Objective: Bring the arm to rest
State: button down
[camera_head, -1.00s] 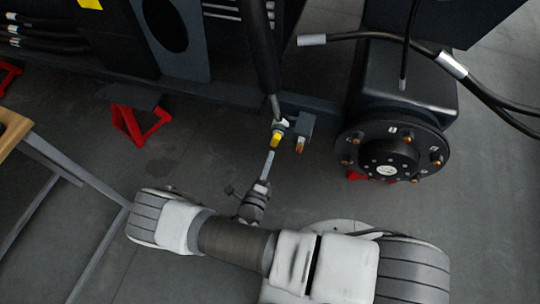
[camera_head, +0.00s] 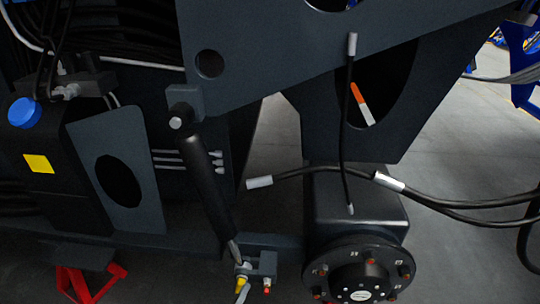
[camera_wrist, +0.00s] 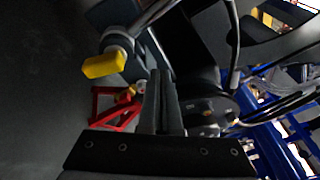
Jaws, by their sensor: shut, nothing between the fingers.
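My gripper (camera_wrist: 160,100) shows in the wrist view with its two dark fingers together and nothing between them. A yellow cap (camera_wrist: 104,64) on a grey fitting is to the left of the fingertips, apart from them in the picture. In the head view the yellow cap (camera_head: 240,283) is at the bottom edge, below a black cylinder (camera_head: 207,185). A thin light piece shows just under it; I cannot tell whether it is my fingertip. The rest of my arm is outside the head view.
The dark chassis (camera_head: 260,45) fills much of the head view. A wheel hub (camera_head: 360,275) and loose black hoses (camera_head: 450,205) are at the right. A red stand (camera_head: 88,283) is at lower left. Blue racks (camera_wrist: 285,140) stand at the right in the wrist view.

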jog(key=s+d+r+m+g, duration=0.2)
jog(key=d+r+m+g, duration=0.35)
jog(key=r+m, duration=0.5)
jog(key=s+d+r+m+g+y, duration=0.1)
jog(key=d+r+m+g, duration=0.5)
jog(key=r+m, duration=0.4)
jog(key=s+d+r+m+g, duration=0.2)
jog(key=d+r+m+g, duration=0.2)
jog(key=d+r+m, duration=0.65)
jog(key=s+r+m+t+y, duration=0.6)
jog(key=r+m, duration=0.3)
jog(key=m, duration=0.3)
notch_tip(320, 180, up, 21)
jog(key=s+g+p, duration=0.1)
jog(key=p, duration=2)
jog(key=shift+a+f, duration=0.1)
jog(key=shift+a, duration=0.05)
